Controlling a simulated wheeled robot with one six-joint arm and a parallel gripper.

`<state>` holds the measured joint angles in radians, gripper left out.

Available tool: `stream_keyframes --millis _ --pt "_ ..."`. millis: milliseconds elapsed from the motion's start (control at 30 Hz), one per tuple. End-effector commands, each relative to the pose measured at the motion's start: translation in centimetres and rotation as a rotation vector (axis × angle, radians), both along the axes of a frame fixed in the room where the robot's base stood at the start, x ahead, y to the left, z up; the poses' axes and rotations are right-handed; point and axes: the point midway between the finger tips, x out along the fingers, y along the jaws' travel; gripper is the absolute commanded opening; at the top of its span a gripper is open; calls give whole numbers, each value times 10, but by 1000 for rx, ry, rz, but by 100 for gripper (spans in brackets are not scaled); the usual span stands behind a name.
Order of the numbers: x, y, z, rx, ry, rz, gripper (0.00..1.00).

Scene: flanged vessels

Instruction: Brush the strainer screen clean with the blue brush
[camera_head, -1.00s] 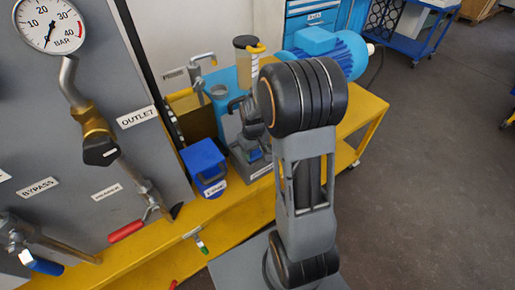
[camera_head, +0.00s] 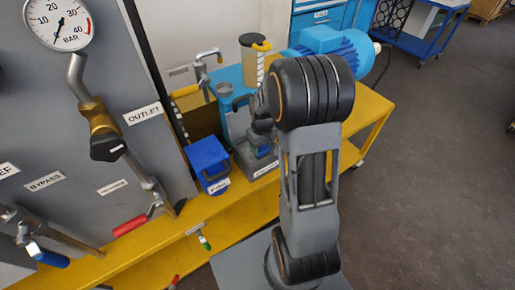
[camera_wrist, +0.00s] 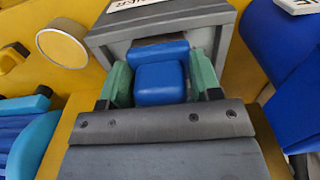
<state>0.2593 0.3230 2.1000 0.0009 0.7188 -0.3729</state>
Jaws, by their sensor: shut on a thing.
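My gripper (camera_wrist: 161,85) has green fingertips, which are shut on a blue block that appears to be the blue brush (camera_wrist: 160,84). The brush sits at the open front of a grey box (camera_wrist: 205,33) whose partly cut-off label ends in "NER". In the head view my gripper (camera_head: 262,143) is low over this grey box (camera_head: 243,158) on the yellow bench, mostly hidden by my arm. The strainer screen cannot be made out; the brush and gripper cover the box's inside. Whether the bristles touch anything is hidden.
A blue labelled bin (camera_head: 207,160) stands close left of the grey box. A blue motor (camera_head: 335,45) lies at the back. The valve panel (camera_head: 90,150) is left.

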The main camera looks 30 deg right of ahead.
Motion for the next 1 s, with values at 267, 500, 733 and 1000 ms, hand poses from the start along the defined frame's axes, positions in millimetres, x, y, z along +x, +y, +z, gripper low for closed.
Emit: stream_keyframes --millis 267,500,733,1000 --pt "0 -1 0 0 0 1 39" --pt "2 -10 -1 0 -1 -1 39" --pt "3 -28 -3 0 0 -1 39" --pt "3 -30 -3 0 0 2 39"
